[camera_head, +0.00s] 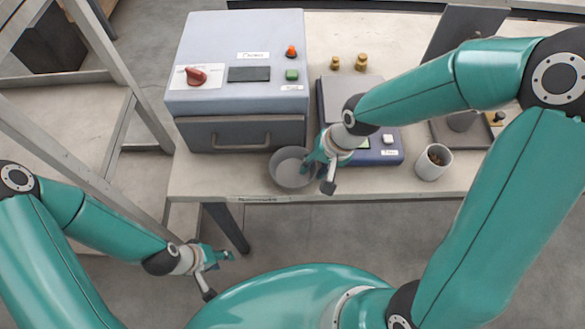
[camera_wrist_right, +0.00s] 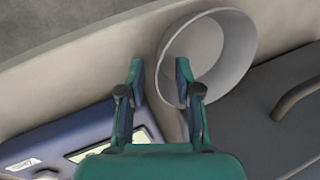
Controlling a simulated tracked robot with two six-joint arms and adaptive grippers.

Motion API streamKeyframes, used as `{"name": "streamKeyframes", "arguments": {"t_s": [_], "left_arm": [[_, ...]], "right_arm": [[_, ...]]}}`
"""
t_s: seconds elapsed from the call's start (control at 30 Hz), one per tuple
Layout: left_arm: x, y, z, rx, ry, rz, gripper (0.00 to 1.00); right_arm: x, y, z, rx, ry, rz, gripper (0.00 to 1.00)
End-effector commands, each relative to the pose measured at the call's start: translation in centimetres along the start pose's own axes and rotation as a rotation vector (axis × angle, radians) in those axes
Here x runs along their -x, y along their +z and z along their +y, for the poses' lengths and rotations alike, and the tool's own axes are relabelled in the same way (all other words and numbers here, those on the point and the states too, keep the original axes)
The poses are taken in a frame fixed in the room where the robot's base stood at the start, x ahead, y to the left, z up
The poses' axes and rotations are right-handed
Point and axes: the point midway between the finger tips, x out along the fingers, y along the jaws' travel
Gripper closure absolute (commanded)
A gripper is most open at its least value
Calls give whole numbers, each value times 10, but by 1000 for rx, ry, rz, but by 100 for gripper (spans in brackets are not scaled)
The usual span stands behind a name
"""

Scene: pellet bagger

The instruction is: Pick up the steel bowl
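The steel bowl (camera_head: 290,168), round and grey, stands upright and looks empty on the table's front edge. In the right wrist view the bowl (camera_wrist_right: 222,62) lies ahead and slightly right. My right gripper (camera_head: 319,178) is open at the bowl's right side. In its wrist view the gripper (camera_wrist_right: 160,75) has one finger over the bowl's inside and one outside, with the bowl's wall between them. I cannot tell whether either finger touches it. My left gripper (camera_head: 219,274) is open and empty, low in front of the table.
A grey machine (camera_head: 240,85) with a drawer handle stands just behind the bowl. A blue scale (camera_head: 384,157) sits to the right, partly under my right arm.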

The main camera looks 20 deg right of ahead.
Motion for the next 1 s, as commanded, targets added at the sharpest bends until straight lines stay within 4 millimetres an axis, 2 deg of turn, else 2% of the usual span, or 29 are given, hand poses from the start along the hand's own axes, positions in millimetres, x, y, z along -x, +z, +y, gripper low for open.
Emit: {"name": "streamKeyframes", "arguments": {"t_s": [0.07,0.27,0.3,0.77,1.0], "left_arm": [[0,0,0,0,0,0,60],[0,0,0,0,0,0,60],[0,0,0,0,0,0,60],[-1,0,0,0,0,0,60],[-6,0,-2,0,0,0,60]], "right_arm": [[0,0,0,0,0,0,66],[0,0,0,0,0,0,98],[0,0,0,0,0,0,100],[1,0,0,0,-1,1,100],[8,6,2,0,0,2,100]]}}
